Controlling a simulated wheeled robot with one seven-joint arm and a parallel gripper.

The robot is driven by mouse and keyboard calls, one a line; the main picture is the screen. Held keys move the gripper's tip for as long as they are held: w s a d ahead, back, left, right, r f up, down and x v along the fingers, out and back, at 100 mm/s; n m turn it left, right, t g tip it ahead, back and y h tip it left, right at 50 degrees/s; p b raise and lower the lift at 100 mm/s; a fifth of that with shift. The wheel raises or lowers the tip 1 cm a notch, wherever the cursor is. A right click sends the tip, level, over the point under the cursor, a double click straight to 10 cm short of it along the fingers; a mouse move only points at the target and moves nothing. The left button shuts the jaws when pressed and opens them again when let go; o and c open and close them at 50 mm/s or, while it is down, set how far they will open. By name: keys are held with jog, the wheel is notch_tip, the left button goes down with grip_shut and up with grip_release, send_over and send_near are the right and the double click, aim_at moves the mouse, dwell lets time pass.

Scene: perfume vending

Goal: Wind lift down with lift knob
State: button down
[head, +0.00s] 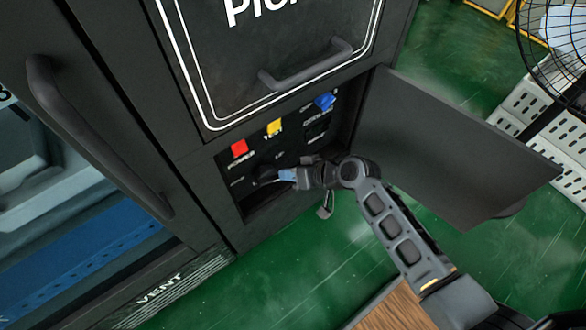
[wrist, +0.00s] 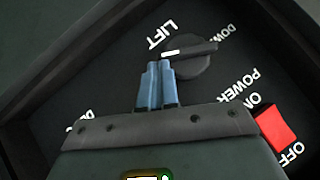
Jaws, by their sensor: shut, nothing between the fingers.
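The lift knob (wrist: 196,58) is a dark grey round dial with a raised bar grip and a white mark at the bar's left end in the wrist view. It sits beside the white LIFT label, with a partly visible "DOW…" label to its right. My gripper (wrist: 159,65) has blue fingers held together, with nothing between them. The fingertips are at the left side of the knob, close to the marked end; I cannot tell whether they touch. In the head view my gripper (head: 284,175) reaches into the open panel recess, and the knob is hard to make out there.
A red power switch (wrist: 276,138) is right of my fingers. The head view also shows a yellow switch (head: 274,127) and a blue switch (head: 325,101) in the recess. The open panel door (head: 455,150) stands right of my arm. A bar handle (head: 308,64) juts out above.

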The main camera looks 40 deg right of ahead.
jog(key=shift+s+a+f+b, duration=0.1)
jog(key=shift+a+f+b, duration=0.15)
jog(key=shift+f+b, duration=0.45)
jog(key=shift+f, duration=0.15)
